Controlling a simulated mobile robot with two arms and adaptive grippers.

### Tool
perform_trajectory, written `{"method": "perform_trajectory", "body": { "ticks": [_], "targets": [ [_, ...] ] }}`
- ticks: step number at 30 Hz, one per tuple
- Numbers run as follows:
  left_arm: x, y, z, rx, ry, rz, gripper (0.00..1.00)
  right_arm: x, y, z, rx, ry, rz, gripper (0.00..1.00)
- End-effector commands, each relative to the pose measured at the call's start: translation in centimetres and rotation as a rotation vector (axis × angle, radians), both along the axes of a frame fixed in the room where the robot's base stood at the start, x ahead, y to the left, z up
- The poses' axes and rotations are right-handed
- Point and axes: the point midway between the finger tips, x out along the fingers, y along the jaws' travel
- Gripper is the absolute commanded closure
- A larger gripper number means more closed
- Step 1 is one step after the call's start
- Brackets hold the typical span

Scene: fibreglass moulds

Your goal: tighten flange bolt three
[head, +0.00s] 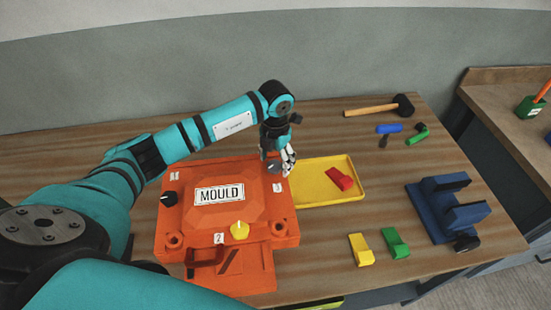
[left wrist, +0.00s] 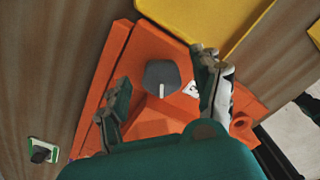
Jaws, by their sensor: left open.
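The orange mould (head: 215,215) lies on the bench with a "MOULD" plate on its raised middle. Bolt three, a dark grey hexagonal head with a white line, sits at the mould's far right corner; it shows clearly in the left wrist view (left wrist: 161,75), beside a "3" label (left wrist: 191,89). My left gripper (head: 286,163) is over that corner in the head view. In the left wrist view the gripper (left wrist: 164,66) is open, its two fingers on either side of the bolt head, with gaps visible. In the head view the gripper partly hides the bolt. My right gripper is not in view.
A black bolt (head: 169,199) and a yellow bolt (head: 240,230) sit on the mould. A yellow tray (head: 325,193) holding a red wedge (head: 339,179) is right of it. Yellow (head: 361,250) and green (head: 395,243) wedges, a blue vise (head: 445,207) and a mallet (head: 380,107) lie further right.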

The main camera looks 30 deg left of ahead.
Motion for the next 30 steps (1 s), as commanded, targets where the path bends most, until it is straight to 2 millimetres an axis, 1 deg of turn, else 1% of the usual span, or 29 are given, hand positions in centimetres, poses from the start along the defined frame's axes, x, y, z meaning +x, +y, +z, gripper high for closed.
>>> {"method": "perform_trajectory", "body": {
  "ticks": [1, 2, 14, 17, 20, 24, 27, 30],
  "targets": [
    [0.0, 0.0, 0.0, 0.0, 0.0, 0.0, 0.34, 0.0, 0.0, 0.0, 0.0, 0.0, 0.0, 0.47],
    [0.0, 0.0, 0.0, 0.0, 0.0, 0.0, 0.37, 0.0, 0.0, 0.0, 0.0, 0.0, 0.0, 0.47],
    [0.0, 0.0, 0.0, 0.0, 0.0, 0.0, 0.89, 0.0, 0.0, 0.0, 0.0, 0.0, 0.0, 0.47],
    [0.0, 0.0, 0.0, 0.0, -0.001, -0.009, 0.9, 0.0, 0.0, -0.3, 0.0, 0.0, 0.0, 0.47],
    [0.1, 0.0, -0.4, 0.001, -0.003, -0.067, 0.9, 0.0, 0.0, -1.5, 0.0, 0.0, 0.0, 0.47],
    [0.1, -0.1, -0.7, 0.002, -0.005, -0.218, 0.9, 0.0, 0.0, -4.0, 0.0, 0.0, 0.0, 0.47],
    [0.1, -0.1, -0.5, 0.003, -0.004, -0.319, 0.9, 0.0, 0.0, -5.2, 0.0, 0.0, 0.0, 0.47],
    [0.0, -0.2, -0.3, 0.001, -0.003, -0.388, 0.9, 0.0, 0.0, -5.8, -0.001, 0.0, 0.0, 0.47]
  ]
}}
